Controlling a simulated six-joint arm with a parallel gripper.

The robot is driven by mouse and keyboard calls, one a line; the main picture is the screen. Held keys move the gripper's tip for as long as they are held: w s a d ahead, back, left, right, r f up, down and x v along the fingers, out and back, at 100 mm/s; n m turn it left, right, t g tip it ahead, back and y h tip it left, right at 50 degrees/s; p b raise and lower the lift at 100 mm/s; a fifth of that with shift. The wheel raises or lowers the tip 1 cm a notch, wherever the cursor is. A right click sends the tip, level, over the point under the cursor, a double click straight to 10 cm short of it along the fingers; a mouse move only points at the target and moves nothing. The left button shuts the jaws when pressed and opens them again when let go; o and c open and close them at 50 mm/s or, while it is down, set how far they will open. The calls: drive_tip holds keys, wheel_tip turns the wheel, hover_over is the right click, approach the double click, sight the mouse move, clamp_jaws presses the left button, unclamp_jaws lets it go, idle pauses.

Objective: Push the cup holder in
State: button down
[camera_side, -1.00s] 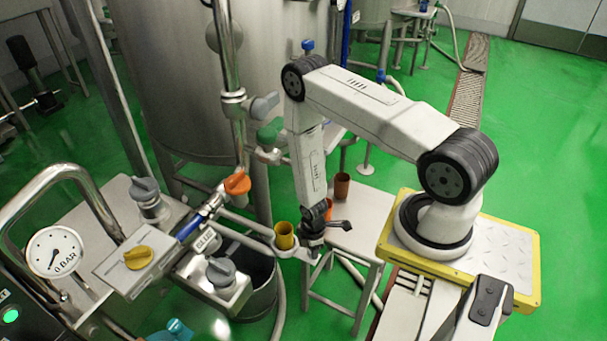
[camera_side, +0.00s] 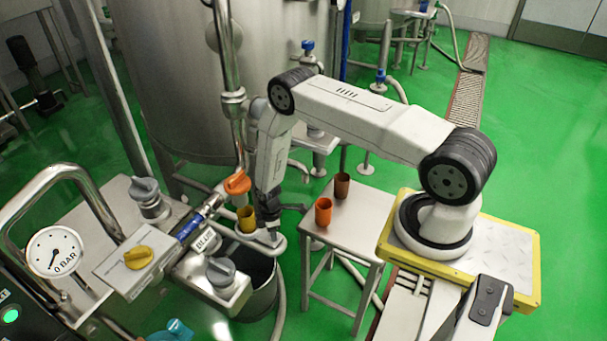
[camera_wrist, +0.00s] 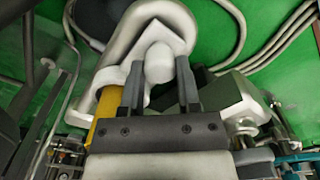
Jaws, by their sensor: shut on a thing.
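The cup holder (camera_side: 276,245) is a pale metal swing arm with a rounded end. It bears a yellow cup (camera_side: 246,220), upright, close below the orange-handled valve (camera_side: 237,184). My gripper (camera_side: 269,229) points down at the holder's outer end, just right of the cup. In the wrist view, my gripper's dark fingers (camera_wrist: 161,80) are shut on the holder's rounded grey knob (camera_wrist: 159,62). The yellow cup also shows in the wrist view (camera_wrist: 106,118), left of the fingers and partly hidden by them. The holder's inner end is partly hidden in the side view.
A metal stool (camera_side: 352,222) on the right bears an orange cup (camera_side: 323,211) and a brown cup (camera_side: 342,186). A dark bucket (camera_side: 262,290) stands below the holder. A pressure gauge (camera_side: 54,252) and a yellow-knobbed box (camera_side: 138,257) are at left.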

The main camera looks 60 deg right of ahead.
drive_tip(key=shift+w, duration=0.95)
drive_tip(key=shift+c, duration=1.6)
unclamp_jaws()
drive_tip(key=shift+r, duration=0.1)
wheel_tip(320, 180, up, 8)
drive_tip(key=shift+f, duration=0.2)
